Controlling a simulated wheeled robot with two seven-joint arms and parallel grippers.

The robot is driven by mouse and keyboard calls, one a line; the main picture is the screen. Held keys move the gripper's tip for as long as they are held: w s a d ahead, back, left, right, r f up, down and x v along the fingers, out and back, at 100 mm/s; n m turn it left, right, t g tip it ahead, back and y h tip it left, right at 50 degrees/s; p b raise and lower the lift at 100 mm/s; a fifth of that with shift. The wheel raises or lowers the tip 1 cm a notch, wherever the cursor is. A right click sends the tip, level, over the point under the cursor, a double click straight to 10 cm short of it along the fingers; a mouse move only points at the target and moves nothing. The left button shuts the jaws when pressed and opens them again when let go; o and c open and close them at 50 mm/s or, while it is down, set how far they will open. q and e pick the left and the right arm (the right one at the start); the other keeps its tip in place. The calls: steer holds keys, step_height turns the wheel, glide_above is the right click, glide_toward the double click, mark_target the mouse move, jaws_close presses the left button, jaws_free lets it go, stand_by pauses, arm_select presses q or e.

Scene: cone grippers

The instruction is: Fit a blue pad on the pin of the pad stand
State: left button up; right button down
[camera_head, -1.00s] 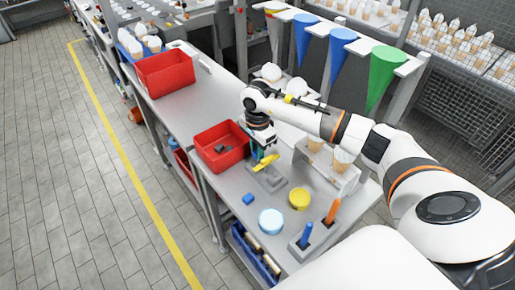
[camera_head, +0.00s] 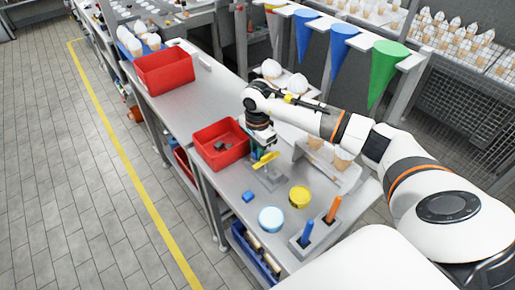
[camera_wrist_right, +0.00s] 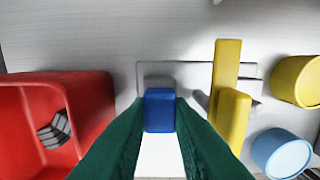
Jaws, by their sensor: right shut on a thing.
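My right gripper (camera_head: 263,153) is above the bench, right of the front red bin. In the right wrist view its dark green fingers (camera_wrist_right: 159,115) are shut on a blue pad (camera_wrist_right: 159,108). Below it is the grey pad stand (camera_wrist_right: 195,72), also visible in the head view (camera_head: 271,181). A yellow pad (camera_wrist_right: 227,65) shows at the stand, beside a second yellow piece (camera_wrist_right: 234,115) nearer the camera. The blue pad covers part of the stand, so I cannot tell whether it touches a pin. Another small blue block (camera_head: 248,197) lies on the bench. My left gripper is not in view.
The front red bin (camera_head: 203,134) holds dark pieces. A yellow round tub (camera_head: 300,197) and a light blue one (camera_head: 271,219) stand nearby. A holder with blue (camera_head: 307,232) and orange (camera_head: 334,209) upright pieces is at the front. A cone rack (camera_head: 345,176) stands right.

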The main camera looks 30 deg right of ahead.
steer(key=shift+f, duration=0.35)
stand_by(0.4)
steer(key=c, duration=1)
jaws_free()
steer(key=shift+o, duration=0.4)
steer(key=shift+w+f, duration=0.1)
steer(key=shift+f, duration=0.1)
steer(key=shift+s, duration=0.2)
steer(key=shift+c, duration=0.2)
steer(key=shift+w+r+p, duration=0.2)
steer(key=shift+r+p, duration=0.1)
steer(key=shift+r, duration=0.55)
steer(key=shift+o, duration=0.2)
steer(key=shift+s+r+p, duration=0.15)
steer(key=shift+r+p, duration=0.7)
steer(key=shift+r, duration=1.05)
